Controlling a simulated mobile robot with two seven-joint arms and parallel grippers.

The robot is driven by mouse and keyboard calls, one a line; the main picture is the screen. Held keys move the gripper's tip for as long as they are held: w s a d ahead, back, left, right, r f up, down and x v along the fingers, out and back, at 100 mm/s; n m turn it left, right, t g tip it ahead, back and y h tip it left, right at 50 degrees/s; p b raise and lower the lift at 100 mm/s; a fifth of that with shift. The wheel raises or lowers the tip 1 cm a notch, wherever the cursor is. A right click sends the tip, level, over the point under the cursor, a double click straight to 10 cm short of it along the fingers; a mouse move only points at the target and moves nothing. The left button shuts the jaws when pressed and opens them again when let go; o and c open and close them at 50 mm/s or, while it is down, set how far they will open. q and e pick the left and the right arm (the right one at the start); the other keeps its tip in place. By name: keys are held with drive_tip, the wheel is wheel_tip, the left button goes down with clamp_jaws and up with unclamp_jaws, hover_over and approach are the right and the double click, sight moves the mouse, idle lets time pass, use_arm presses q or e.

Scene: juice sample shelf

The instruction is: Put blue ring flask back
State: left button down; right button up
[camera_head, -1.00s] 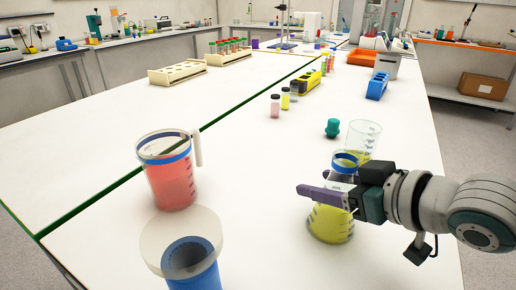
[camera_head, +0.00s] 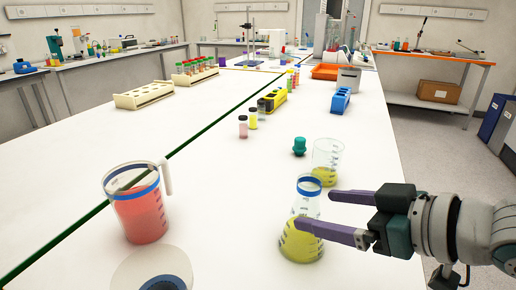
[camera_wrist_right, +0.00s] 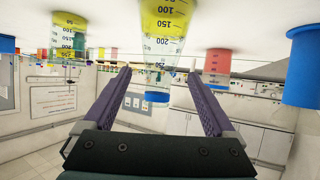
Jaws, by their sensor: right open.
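The blue ring flask (camera_head: 300,243) is a clear conical flask with yellow liquid and a blue band at its neck. It stands upright on the white table (camera_head: 225,190). My right gripper (camera_head: 316,210) is open, coming in from the right. In the head view its nearer finger crosses in front of the flask and its farther fingertip shows just right of the neck. In the right wrist view, which is upside down, the flask (camera_wrist_right: 160,45) shows in the gap between the spread fingertips (camera_wrist_right: 159,74). My left gripper is not in view.
A beaker with yellow liquid (camera_head: 327,157) stands just behind the flask, with a green stopper (camera_head: 299,146) nearby. A red-filled jug (camera_head: 140,212) stands left. A round white piece with blue (camera_head: 160,270) is cut off at the bottom. The table between jug and flask is clear.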

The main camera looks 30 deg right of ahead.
drive_tip(key=s+a+g, duration=0.1)
drive_tip(key=s, duration=0.2)
drive_tip(key=s+a+f+g+h, duration=0.1)
drive_tip(key=s+a+g, duration=0.1)
drive_tip(key=s, duration=0.1)
drive_tip(key=s+a+g+h, duration=0.1)
drive_tip(key=s, duration=0.2)
drive_tip(key=shift+s+a+f+m+g+p, duration=0.15)
drive_tip(key=shift+s+f+m+g+p, duration=0.15)
drive_tip(key=shift+s+m+p, duration=0.1)
drive_tip(key=s+a+g, duration=0.1)
drive_tip(key=s, duration=0.1)
drive_tip(key=s+a+g, duration=0.1)
drive_tip(key=s, duration=0.1)
drive_tip(key=s+a+g, duration=0.1)
drive_tip(key=s+g, duration=0.1)
drive_tip(key=s, duration=0.1)
drive_tip(key=shift+r+h, duration=0.4)
